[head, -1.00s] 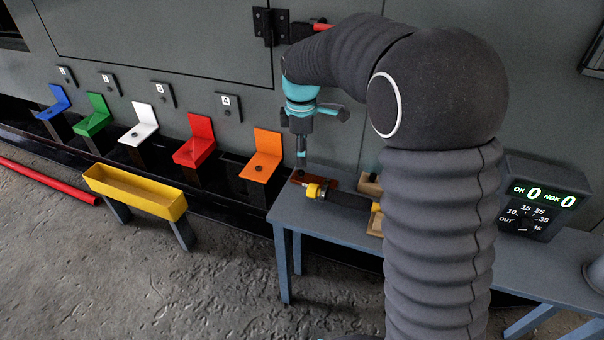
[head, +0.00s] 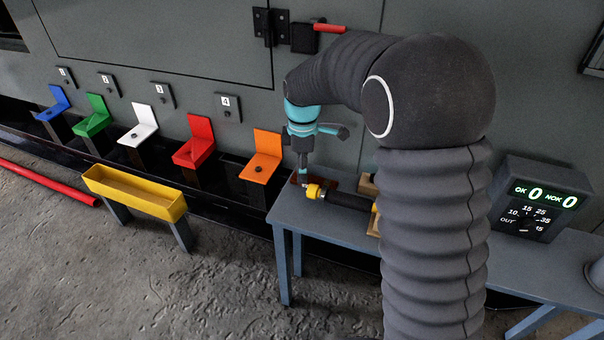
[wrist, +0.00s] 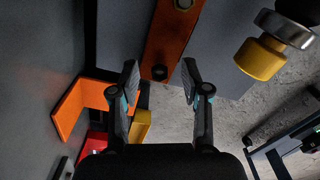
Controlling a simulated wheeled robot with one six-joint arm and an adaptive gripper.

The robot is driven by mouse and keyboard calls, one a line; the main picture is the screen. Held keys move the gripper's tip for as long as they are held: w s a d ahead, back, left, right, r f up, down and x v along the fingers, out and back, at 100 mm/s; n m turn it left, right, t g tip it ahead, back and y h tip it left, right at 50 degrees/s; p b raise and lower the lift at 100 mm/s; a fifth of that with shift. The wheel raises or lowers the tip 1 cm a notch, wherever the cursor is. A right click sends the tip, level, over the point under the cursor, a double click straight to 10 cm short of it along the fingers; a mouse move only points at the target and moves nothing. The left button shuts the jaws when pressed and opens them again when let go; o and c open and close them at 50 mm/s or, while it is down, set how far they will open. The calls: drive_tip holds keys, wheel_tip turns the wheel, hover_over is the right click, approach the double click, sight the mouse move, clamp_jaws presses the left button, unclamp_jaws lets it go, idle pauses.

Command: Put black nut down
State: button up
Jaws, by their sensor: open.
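In the head view my gripper (head: 303,180) points down at the left end of the blue-grey table (head: 330,225), over the plate. The nut is too small and covered to make out in the head view.
A tool with a yellow collar (head: 316,191) lies right beside my gripper; its collar also shows in the wrist view (wrist: 260,58). An orange holder (head: 262,155) stands just left of the table. A yellow trough (head: 135,192) is farther left. A counter box (head: 540,200) stands at right.

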drive_tip(key=shift+f, duration=0.15)
clamp_jaws()
idle(0.4)
drive_tip(key=shift+r, duration=0.55)
wheel_tip(320, 180, up, 4)
drive_tip(key=shift+r+p, duration=0.1)
drive_tip(key=shift+p, duration=0.2)
drive_tip(key=s+d+r, duration=0.6)
drive_tip(key=d+r, duration=0.1)
drive_tip(key=d, duration=0.2)
drive_tip(key=shift+s+d+p, duration=0.2)
drive_tip(key=shift+d+p, duration=0.2)
drive_tip(key=shift+p, duration=0.05)
